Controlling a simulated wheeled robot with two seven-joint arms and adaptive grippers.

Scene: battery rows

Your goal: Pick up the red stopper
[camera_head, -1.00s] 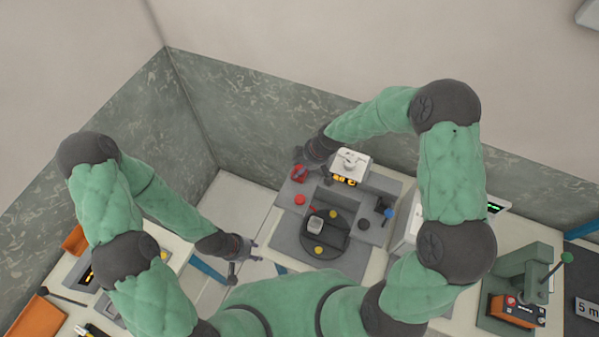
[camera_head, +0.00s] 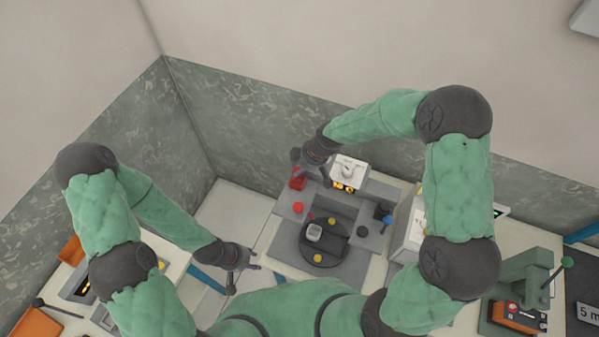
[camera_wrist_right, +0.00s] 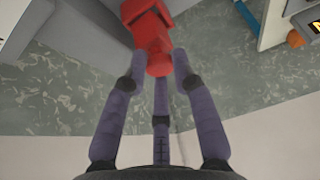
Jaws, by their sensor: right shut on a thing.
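The red stopper (camera_wrist_right: 158,62) shows in the right wrist view as a rounded red end between my right gripper's (camera_wrist_right: 160,70) three purple fingers. The fingers are closed around it. A wider, angular red part (camera_wrist_right: 145,18) shows right behind it; I cannot tell whether the two are one piece. In the head view the red stopper (camera_head: 297,181) is at the back left corner of the grey workstation, just below my right gripper (camera_head: 297,166), which partly covers it. My left gripper (camera_head: 240,270) has its fingers spread, empty, over the gap left of the workstation.
A white device (camera_head: 348,172) stands close right of my right gripper. A patterned wall (camera_head: 250,130) is close behind.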

